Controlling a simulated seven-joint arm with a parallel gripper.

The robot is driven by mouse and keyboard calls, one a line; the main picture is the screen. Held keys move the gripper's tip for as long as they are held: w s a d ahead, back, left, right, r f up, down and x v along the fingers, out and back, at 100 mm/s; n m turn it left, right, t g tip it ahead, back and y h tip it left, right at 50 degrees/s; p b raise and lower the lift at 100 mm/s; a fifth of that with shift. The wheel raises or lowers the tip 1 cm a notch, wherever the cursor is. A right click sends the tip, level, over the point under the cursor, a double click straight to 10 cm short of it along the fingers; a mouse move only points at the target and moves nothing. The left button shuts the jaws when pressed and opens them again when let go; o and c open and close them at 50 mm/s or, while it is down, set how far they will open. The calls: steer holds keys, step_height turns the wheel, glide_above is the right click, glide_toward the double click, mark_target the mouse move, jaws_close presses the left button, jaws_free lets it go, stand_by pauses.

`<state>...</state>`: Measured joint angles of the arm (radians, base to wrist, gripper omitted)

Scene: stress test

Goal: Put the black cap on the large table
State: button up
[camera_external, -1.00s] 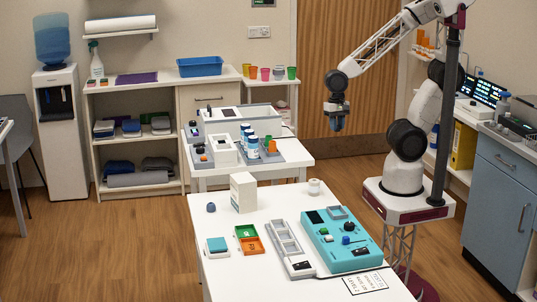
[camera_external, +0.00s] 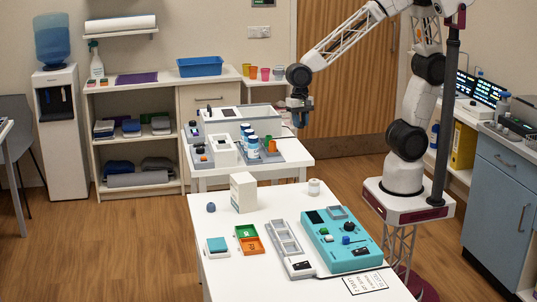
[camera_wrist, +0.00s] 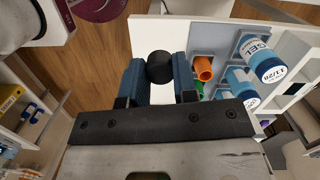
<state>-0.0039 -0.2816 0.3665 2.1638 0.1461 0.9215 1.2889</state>
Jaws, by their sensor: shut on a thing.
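My gripper (camera_external: 301,118) hangs in the air near the right end of the smaller back table. In the wrist view its two blue fingers (camera_wrist: 158,80) are shut on a round black cap (camera_wrist: 159,66), which shows between the fingertips. In the external view the cap is too small to make out. The large white table (camera_external: 280,200) stands in front, nearer the camera, and my gripper is beyond its far edge.
The back table (camera_external: 232,172) holds a grey rack with several blue-and-white bottles (camera_wrist: 263,62) and an orange vial (camera_wrist: 203,68). The large table carries a white box (camera_external: 243,192), a teal panel (camera_external: 343,240) and small trays. Its left front is clear.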

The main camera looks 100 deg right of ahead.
steer(key=w+a, duration=0.4)
steer(key=w, duration=0.3)
steer(key=w+a, duration=0.4)
steer(key=w, duration=0.4)
glide_above(227, 223)
step_height(227, 223, down, 11)
steer(key=shift+f, duration=0.5)
steer(key=shift+f, duration=3.1)
steer(key=shift+f, duration=1.9)
